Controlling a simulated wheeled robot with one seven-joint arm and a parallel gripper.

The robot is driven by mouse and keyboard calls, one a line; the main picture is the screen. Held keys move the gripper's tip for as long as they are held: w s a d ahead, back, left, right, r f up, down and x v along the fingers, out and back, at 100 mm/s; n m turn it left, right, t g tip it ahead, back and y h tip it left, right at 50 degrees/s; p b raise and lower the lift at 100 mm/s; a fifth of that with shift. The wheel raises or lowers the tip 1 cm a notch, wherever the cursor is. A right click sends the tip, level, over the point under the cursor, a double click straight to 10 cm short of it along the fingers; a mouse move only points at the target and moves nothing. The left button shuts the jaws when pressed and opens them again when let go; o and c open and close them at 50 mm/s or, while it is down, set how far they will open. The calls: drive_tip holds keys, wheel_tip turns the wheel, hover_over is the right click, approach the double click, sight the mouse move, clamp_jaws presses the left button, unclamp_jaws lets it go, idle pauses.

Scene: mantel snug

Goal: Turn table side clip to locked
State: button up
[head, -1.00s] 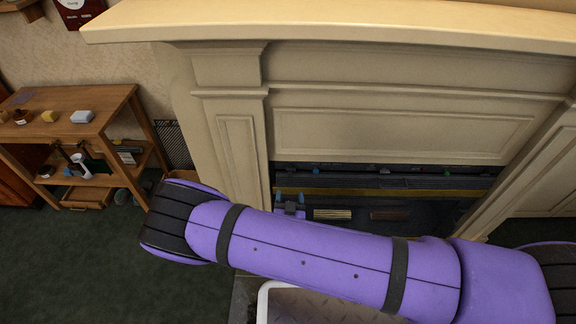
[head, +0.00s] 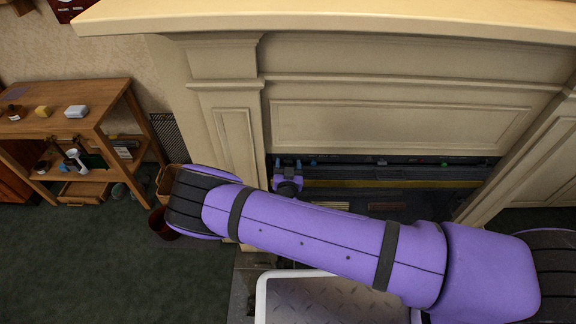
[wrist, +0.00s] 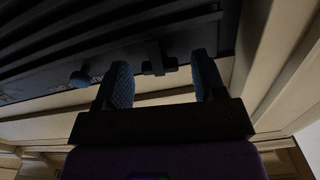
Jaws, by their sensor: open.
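A small dark clip (wrist: 158,58) is on the edge of a dark ridged unit in the wrist view. It has a crosswise bar and a stem, and I cannot read any locked marking. My gripper (wrist: 162,82) is open, with one blue fingertip on each side of the clip and a gap to both. I cannot tell how deep the fingertips reach. In the head view my gripper (head: 288,165) is at the left end of the fireplace opening. The clip is too small and dark to make out there.
The cream fireplace surround (head: 235,140) frames the opening closely on the left. A wooden shelf table (head: 70,125) stands far left. A white-rimmed tray (head: 262,300) is below my arm.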

drive_tip(key=c, duration=0.9)
drive_tip(key=shift+n, duration=0.7)
drive_tip(key=o, duration=0.9)
drive_tip(key=s, duration=1)
drive_tip(key=shift+s+a, duration=0.2)
drive_tip(key=shift+s, duration=0.2)
